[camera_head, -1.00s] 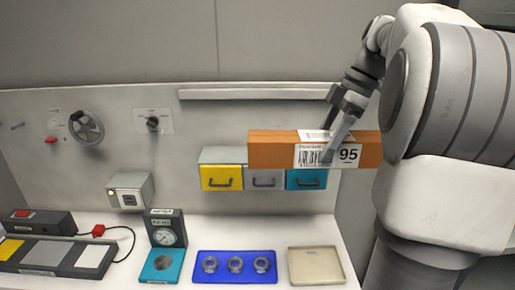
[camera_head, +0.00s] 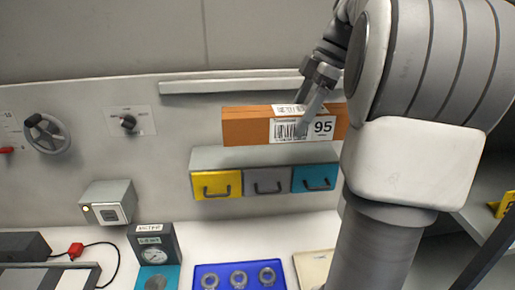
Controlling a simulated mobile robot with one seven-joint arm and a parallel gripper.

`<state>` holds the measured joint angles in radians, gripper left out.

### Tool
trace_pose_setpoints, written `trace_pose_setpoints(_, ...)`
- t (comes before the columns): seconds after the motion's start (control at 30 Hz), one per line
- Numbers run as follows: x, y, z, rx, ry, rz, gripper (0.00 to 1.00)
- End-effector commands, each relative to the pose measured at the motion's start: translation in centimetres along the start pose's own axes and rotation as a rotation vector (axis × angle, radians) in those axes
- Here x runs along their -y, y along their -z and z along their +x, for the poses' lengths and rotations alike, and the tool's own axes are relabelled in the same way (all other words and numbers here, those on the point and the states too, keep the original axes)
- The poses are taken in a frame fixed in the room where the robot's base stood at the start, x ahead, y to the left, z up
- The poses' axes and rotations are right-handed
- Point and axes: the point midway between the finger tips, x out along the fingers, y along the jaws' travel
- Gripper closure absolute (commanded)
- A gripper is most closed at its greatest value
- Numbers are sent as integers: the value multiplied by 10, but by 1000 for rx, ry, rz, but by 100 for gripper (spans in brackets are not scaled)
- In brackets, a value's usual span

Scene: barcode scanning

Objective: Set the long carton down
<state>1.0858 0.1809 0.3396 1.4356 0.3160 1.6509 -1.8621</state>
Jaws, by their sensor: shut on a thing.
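The long carton (camera_head: 247,127) is an orange-brown box with a white barcode label and the number 95 on its front face. It is held up in the air, lying roughly level, in front of the back panel and above the drawers in the picture. My gripper (camera_head: 303,125) is shut on the carton near its middle, coming down from the upper right, with a finger in front of the label. The carton's right end reaches behind my arm, so its tip may be hidden.
A drawer unit (camera_head: 232,158) with yellow, grey and teal fronts is on the panel. On the white bench are a gauge (camera_head: 153,247), a blue tray (camera_head: 207,277) with three rings, and a beige tray (camera_head: 313,265) partly hidden by my arm. A grey box (camera_head: 108,203) is at left.

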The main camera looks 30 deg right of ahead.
Motion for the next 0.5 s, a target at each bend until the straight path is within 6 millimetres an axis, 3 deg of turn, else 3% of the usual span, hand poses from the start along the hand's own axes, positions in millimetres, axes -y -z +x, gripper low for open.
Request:
trace_pose_setpoints(0.27, -11, 4, 7, -1, -1, -1, 100)
trace_pose_setpoints(0.5, -51, 15, 40, -3, 1, -5, 100)
